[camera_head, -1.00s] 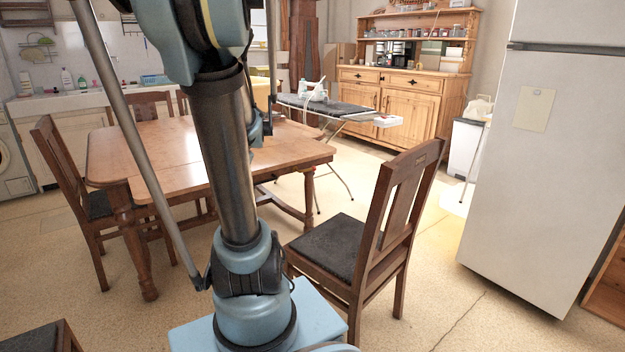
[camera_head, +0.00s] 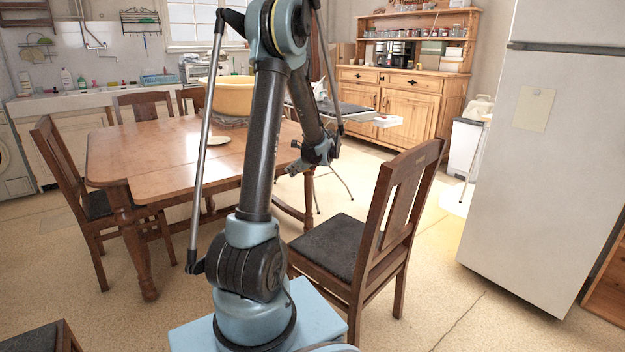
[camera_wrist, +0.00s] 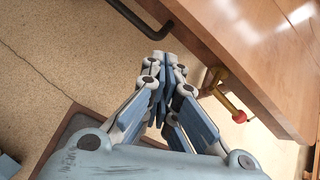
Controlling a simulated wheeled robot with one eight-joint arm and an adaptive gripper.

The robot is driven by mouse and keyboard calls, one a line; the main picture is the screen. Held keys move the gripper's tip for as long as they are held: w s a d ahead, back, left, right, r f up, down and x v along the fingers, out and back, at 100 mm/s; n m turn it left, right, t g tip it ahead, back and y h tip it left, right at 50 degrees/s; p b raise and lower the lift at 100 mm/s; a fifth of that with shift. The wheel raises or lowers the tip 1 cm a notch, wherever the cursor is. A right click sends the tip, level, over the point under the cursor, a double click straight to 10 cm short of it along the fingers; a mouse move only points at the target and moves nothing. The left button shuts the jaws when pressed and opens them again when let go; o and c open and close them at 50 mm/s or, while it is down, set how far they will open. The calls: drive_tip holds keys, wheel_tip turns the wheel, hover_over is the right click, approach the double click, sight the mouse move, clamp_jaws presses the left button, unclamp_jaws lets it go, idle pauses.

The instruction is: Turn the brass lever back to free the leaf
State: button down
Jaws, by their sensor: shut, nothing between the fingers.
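The brass lever (camera_wrist: 221,92) shows in the wrist view, a short yellow arm with a red knob (camera_wrist: 239,116) at its end. It sits beside the edge of the wooden table (camera_wrist: 262,62), right of my gripper (camera_wrist: 163,58). My gripper's fingers are together and empty, apart from the lever in the picture. In the head view my arm reaches over the near right side of the table (camera_head: 125,158), and my gripper there is small. I cannot make out the lever in the head view, nor which part of the table is the leaf.
A wooden chair (camera_head: 385,225) with a dark seat stands close to the right of my arm. The fridge (camera_head: 535,150) stands further right. Floor between chair and fridge is open.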

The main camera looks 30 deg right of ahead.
drive_tip(key=s+d+f+m+t+h, duration=0.1)
drive_tip(key=s+d+f+m, duration=0.2)
drive_tip(key=d, duration=0.4)
drive_tip(key=d+f+m+t, duration=0.1)
drive_tip(key=d+f+m, duration=0.25)
drive_tip(key=d, duration=0.45)
drive_tip(key=w+f, duration=0.2)
drive_tip(key=w, duration=0.7)
drive_tip(key=shift+a, duration=0.35)
drive_tip(key=shift+r+t+h, duration=0.15)
drive_tip(key=shift+t+h, duration=0.15)
drive_tip(key=shift+w+d+r+n, duration=0.1)
drive_tip(key=shift+r+n, duration=0.15)
drive_tip(key=shift+r, duration=0.3)
drive_tip(key=shift+h, duration=0.3)
drive_tip(key=shift+f, duration=0.1)
